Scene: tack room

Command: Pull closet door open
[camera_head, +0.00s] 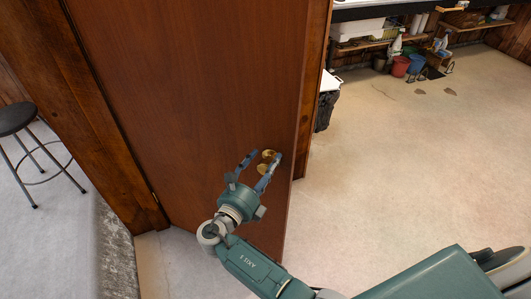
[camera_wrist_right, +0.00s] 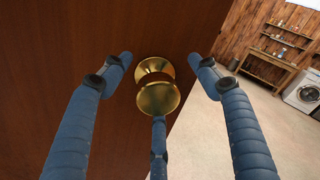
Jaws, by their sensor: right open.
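The closet door (camera_head: 200,90) is a tall reddish-brown wooden panel in the head view. It also fills the left of the right wrist view (camera_wrist_right: 50,50). A brass knob (camera_head: 267,155) sits near its right edge. In the right wrist view the round knob (camera_wrist_right: 158,98) is centred between my fingers. My right gripper (camera_head: 262,160) is open, with blue fingers on the left and right of the knob and a third below it (camera_wrist_right: 160,62). Gaps show between the side fingers and the knob; I cannot tell whether the lower finger touches it. My left gripper is not in view.
A wooden post (camera_head: 315,90) stands along the door's right side. A black stool (camera_head: 16,118) stands at the left. Pale floor (camera_head: 410,150) is open to the right, with a red bucket (camera_head: 400,66) near the far shelves. A washing machine (camera_wrist_right: 303,92) shows far right.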

